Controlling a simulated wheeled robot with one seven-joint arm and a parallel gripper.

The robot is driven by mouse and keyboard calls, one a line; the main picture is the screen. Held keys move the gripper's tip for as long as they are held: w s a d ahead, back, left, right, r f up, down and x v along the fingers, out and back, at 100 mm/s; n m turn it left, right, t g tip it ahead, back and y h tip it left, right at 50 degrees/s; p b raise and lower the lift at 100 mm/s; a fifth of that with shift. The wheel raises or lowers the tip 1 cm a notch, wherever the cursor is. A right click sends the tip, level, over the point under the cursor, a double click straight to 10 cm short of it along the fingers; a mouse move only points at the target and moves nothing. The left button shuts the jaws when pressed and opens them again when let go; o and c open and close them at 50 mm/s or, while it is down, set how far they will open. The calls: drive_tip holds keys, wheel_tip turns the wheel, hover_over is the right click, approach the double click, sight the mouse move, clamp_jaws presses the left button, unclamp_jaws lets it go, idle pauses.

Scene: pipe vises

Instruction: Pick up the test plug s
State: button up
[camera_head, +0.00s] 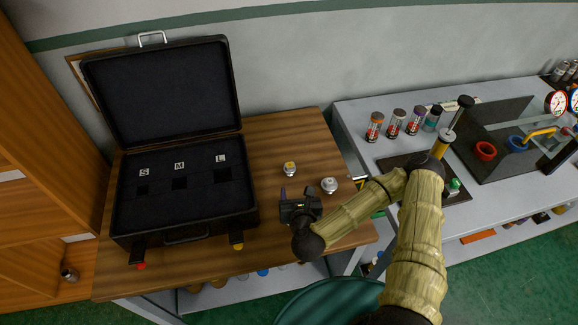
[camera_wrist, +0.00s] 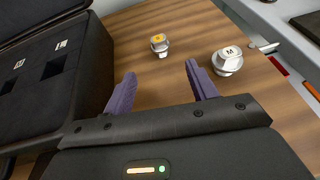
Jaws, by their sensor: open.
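A small metal plug with a yellow top (camera_head: 290,169) stands on the wooden table; it also shows in the wrist view (camera_wrist: 159,45). A slightly larger metal plug with a white top (camera_head: 329,185) stands to its right, and in the wrist view (camera_wrist: 228,61) its top bears a dark mark. The yellow top's letter is too small to read for sure; it is the smaller plug of the two. My gripper (camera_head: 296,192) is open and empty. Its two purple fingers (camera_wrist: 160,72) point toward the yellow-topped plug, which lies beyond the fingertips, between their lines.
An open black case (camera_head: 185,215) stands on the table at the left, with slots labelled S, M and L. Its edge is close to my left finger in the wrist view. A grey bench (camera_head: 400,150) with several jars stands at the right. Bare tabletop surrounds the plugs.

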sight(291, 168)
drive_tip(key=shift+s, duration=0.1)
drive_tip(key=shift+s, duration=0.1)
drive_tip(key=shift+w+d+f+b, duration=0.1)
drive_tip(key=shift+w+f+b, duration=0.2)
drive_tip(key=shift+b, duration=0.8)
drive_tip(key=b+x, duration=0.1)
drive_tip(key=b, duration=0.4)
drive_tip(key=shift+w+f, duration=0.15)
drive_tip(key=shift+w, duration=0.1)
drive_tip(key=shift+w+b, duration=0.1)
drive_tip(key=shift+b, duration=0.3)
drive_tip(key=b+x, duration=0.2)
drive_tip(key=b, duration=0.1)
drive_tip(key=shift+w, duration=0.15)
drive_tip(key=x, duration=0.6)
drive_tip(key=shift+w+a+p, duration=0.2)
drive_tip(key=shift+a+p, duration=0.05)
drive_tip(key=shift+p, duration=0.05)
drive_tip(key=shift+w+a+f, duration=0.1)
drive_tip(key=shift+w, duration=0.35)
drive_tip(key=shift+w, duration=0.1)
